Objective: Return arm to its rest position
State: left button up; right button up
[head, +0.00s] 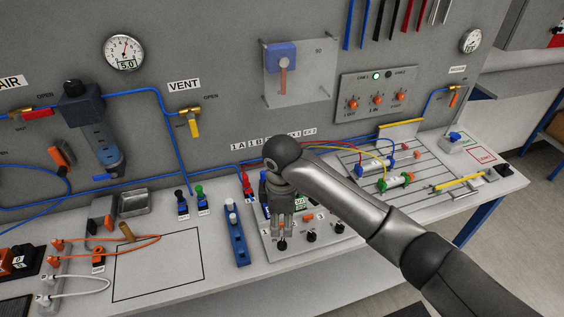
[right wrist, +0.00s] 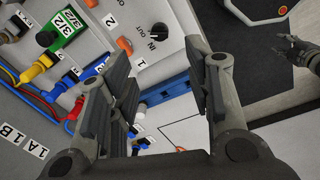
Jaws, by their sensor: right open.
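My right arm reaches in from the lower right of the head view, and its gripper (head: 281,232) points down over the front of the grey valve panel (head: 265,247) on the bench. In the right wrist view the two fingers of the right gripper (right wrist: 160,85) stand wide apart with nothing between them. The panel's black knobs and labels lie below and beyond the fingers. The gripper hides part of the panel in the head view; whether it touches a knob I cannot tell. What looks like my left gripper (right wrist: 298,48) shows at the right wrist view's edge, its jaws unclear.
A blue block (head: 237,240) stands just left of the right gripper. Red, blue and yellow hoses (head: 349,146) run behind it to a slotted board (head: 430,165). The grey wall panel (head: 225,60) rises behind. An outlined area (head: 160,270) on the bench is bare.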

jog(key=s+d+f+m+t+y, duration=0.1)
jog(key=s+f+m+y, duration=0.45)
jog(key=s, duration=0.65)
jog(key=s+d+f+m+t+h, duration=0.1)
jog(key=s+d+m+h, duration=0.2)
jog(key=s+d+m, duration=0.5)
jog(key=s+d+f+m+t+h, duration=0.1)
jog(key=s+d+m+h, duration=0.1)
jog(key=s+d, duration=0.65)
jog(key=w+d+f+g+b, duration=0.1)
jog(key=d+f+b, duration=0.1)
jog(key=f, duration=1.3)
jog(key=d+f+b, duration=0.1)
jog(key=f+b, duration=0.2)
jog(key=f, duration=1.1)
jog(key=s+d+f+b, duration=0.1)
jog(key=s+f+b, duration=0.1)
jog(key=s+f, duration=0.6)
jog(key=s+d+f+g+b, duration=0.1)
jog(key=s+d+f+b, duration=0.1)
jog(key=s+f, duration=0.7)
notch_tip(320, 180, down, 5)
jog(key=shift+f+g, duration=0.1)
jog(key=shift+g, duration=0.2)
